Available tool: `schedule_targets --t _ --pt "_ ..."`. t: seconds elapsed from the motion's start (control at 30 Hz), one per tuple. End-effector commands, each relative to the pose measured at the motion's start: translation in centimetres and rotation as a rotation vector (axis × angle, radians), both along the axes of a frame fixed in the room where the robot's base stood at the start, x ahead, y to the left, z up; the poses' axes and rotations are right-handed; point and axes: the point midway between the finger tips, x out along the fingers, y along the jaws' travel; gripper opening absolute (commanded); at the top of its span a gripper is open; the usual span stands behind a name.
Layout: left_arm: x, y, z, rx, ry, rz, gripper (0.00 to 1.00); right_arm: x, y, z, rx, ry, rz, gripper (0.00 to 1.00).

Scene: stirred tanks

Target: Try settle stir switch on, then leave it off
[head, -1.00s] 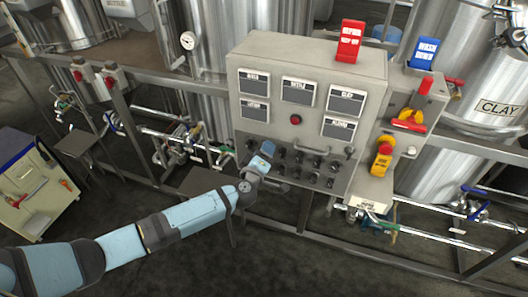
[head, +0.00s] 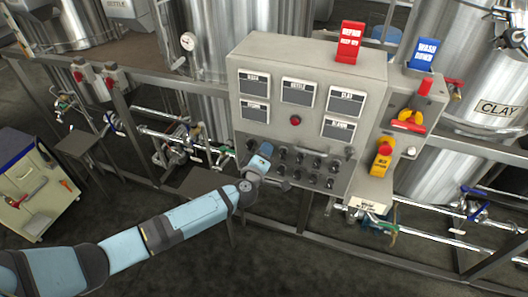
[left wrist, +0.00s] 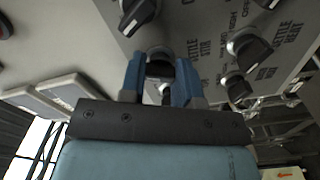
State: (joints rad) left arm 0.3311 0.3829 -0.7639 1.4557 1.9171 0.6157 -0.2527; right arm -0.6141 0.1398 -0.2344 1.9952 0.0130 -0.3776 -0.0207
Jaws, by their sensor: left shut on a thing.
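The grey control panel (head: 312,108) carries rows of black rotary switches (head: 316,163) on its lower front. My left gripper (head: 264,154) is at the left part of these rows and hides the switch it is on. In the left wrist view its two blue fingers (left wrist: 160,78) are shut on a black switch knob (left wrist: 160,66). A label ending in "TTLE STIR" (left wrist: 205,48) is printed to the right of that knob. I cannot read the knob's exact position between the fingers. My right gripper is not in view.
Other knobs stand close by, one upper left (left wrist: 138,14) and one right (left wrist: 250,48). A red button (head: 295,120) and several display plates are above. A yellow and red emergency stop (head: 382,157) is at right.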

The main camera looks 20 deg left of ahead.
Motion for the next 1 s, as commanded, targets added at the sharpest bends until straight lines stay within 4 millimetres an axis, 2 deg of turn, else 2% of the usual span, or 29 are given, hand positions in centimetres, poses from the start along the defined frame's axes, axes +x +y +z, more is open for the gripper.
schedule_targets --t 0.4,1.0 --pt "-0.14 -0.11 -0.14 -0.347 0.016 0.002 0.06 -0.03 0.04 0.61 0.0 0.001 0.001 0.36" --pt "-0.08 -0.07 -0.15 -0.843 0.032 0.001 0.06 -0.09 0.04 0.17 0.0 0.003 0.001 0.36"
